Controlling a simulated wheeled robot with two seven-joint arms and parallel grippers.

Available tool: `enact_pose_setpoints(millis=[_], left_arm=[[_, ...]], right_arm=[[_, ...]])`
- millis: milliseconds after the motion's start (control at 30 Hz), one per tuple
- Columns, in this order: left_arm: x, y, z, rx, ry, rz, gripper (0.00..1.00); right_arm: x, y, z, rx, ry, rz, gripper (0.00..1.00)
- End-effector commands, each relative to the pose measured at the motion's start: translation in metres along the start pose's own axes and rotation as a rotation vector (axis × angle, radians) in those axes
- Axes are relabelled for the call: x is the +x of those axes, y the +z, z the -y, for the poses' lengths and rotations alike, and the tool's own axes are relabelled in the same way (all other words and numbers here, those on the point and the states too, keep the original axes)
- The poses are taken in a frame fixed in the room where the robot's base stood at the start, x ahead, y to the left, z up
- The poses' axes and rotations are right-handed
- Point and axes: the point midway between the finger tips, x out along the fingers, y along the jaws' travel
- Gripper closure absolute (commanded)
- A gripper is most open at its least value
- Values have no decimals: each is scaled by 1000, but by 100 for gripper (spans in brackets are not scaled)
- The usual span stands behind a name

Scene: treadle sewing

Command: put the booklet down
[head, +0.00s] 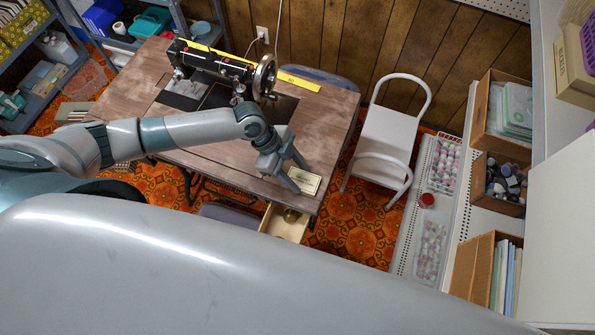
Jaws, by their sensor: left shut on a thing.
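The booklet (306,181) is small and cream-coloured with a darker edge line. It is at the front right corner of the wooden sewing table (210,155), over the tabletop. My left gripper (296,178) reaches across the table from the left and is shut on the booklet's left side. I cannot tell whether the booklet touches the wood. My right gripper is not in view.
A black sewing machine (215,62) with a handwheel stands at the table's back. An open drawer (285,222) juts out below the front edge. A white step stool (385,135) stands right of the table. Shelving with wooden boxes (497,180) lines the right.

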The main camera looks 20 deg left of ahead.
Motion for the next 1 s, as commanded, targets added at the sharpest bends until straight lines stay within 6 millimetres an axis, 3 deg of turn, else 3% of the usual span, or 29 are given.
enact_pose_setpoints(millis=[367,400,467,1000], left_arm=[[3,2,0,1,-1,-1,76],[3,1,0,1,-1,0,49],[3,1,0,1,-1,-1,35],[-7,0,1,3,-2,0,35]], right_arm=[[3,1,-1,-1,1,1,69],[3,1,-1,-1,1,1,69],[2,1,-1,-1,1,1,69],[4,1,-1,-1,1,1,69]])
